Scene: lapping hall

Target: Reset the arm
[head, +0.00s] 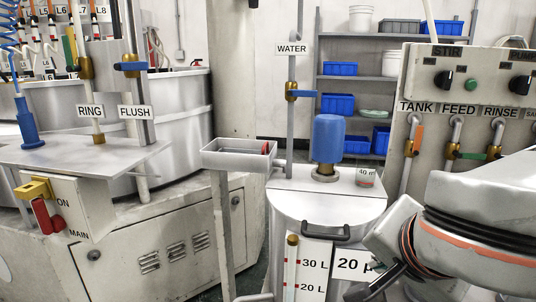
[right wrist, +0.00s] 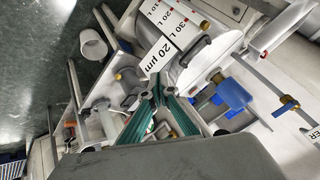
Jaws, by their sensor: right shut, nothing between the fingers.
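My right arm (head: 475,225) comes in from the right edge in the head view, bent low in front of the valve panel. Its gripper (head: 380,284) hangs at the bottom, in front of the white tank, and covers part of the tank's "20 µm" label. In the right wrist view the green-padded fingers (right wrist: 158,93) meet at their tips with nothing between them. My left arm and left gripper are not in view.
The tank (head: 320,210) carries a blue motor (head: 327,138) and a small "40 m" cup (head: 366,177). A tray (head: 240,154) stands left of it. The valve panel (head: 425,80) is close behind my right arm. A lapping machine (head: 170,225) fills the left.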

